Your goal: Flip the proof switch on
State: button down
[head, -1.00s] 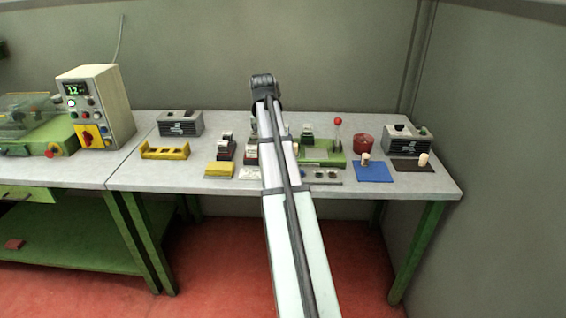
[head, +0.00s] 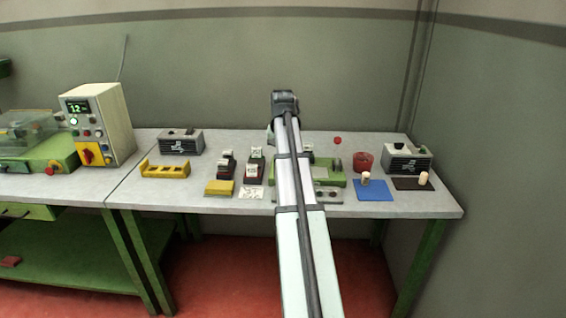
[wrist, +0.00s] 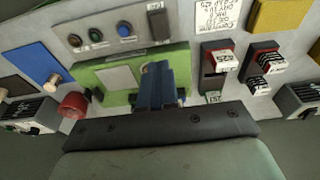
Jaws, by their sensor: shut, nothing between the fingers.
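A grey control panel (wrist: 135,45) at the table's front shows in the wrist view, with a few round buttons and a dark rocker-like switch (wrist: 158,22). I cannot read a label, so I cannot tell surely that this is the proof switch or its setting. In the head view, part of the panel (head: 330,195) shows right of my arm. My gripper (wrist: 157,72) is shut and empty, pointing toward the panel, with the dark switch just beyond its fingertips in the picture. Contact is not visible. The head view shows its wrist end, with the fingers hidden.
A green fixture (head: 325,178) lies behind the panel, with a red-knobbed lever (head: 337,141). Dark stamps (head: 255,172) and a yellow pad (head: 219,188) stand left. A red pot (head: 363,162) and a blue mat (head: 374,193) with a cork lie right.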

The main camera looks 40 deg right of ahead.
jog(key=f, duration=0.4)
jog(key=w+d+f, duration=0.1)
jog(key=f, duration=0.7)
jog(key=shift+w+d+f, duration=0.15)
jog(key=shift+w+d, duration=0.15)
jog(key=shift+d, duration=0.05)
